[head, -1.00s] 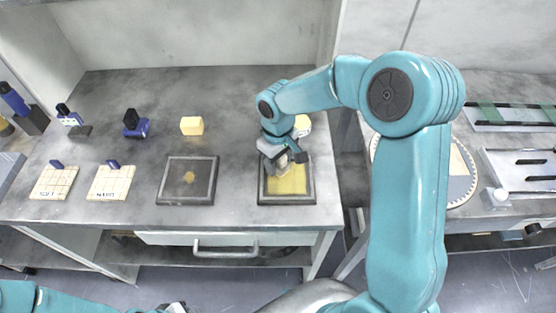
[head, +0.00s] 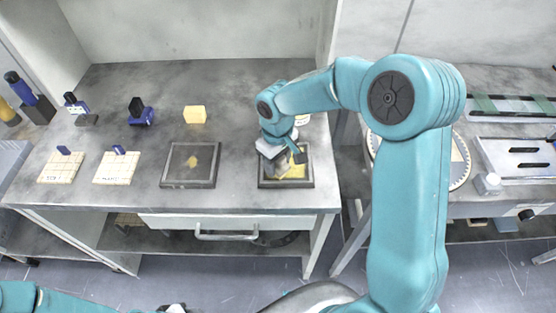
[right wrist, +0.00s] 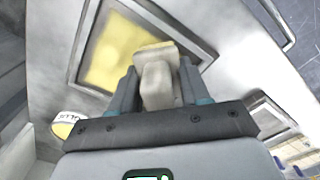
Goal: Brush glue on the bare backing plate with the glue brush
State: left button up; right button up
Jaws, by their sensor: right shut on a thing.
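The backing plate (head: 304,172) sits in a dark square frame on the bench, in front of my right arm, and much of its face is yellow. In the right wrist view its yellow face (right wrist: 108,50) fills much of the frame. My right gripper (head: 288,160) is over the plate, shut on the glue brush (right wrist: 157,85), a pale block-like handle with a yellowish end. The end is over the yellow face; I cannot tell whether it touches. A glue pot (head: 301,119) stands behind the plate, and its label shows in the right wrist view (right wrist: 68,118). My left gripper (head: 174,308) barely shows at the bottom edge.
Two pale gridded tiles (head: 117,169) lie further left. A yellow block (head: 195,115) and a blue tool (head: 141,114) stand behind. A drawer (head: 220,228) hangs below the bench.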

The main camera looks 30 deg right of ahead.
jog(key=shift+s, duration=0.15)
jog(key=shift+s+a+r+p, duration=0.1)
jog(key=shift+s+r+p, duration=0.1)
jog(key=shift+r+p, duration=0.45)
jog(key=shift+c, duration=0.4)
jog(key=shift+w+r, duration=0.1)
jog(key=shift+r, duration=0.9)
notch_tip(320, 180, up, 2)
jog(key=shift+w+r+p, duration=0.1)
jog(key=shift+p, duration=1)
notch_tip(320, 180, up, 2)
jog(key=shift+r+p, duration=0.15)
jog(key=shift+p, duration=0.6)
jog(key=shift+r, duration=0.15)
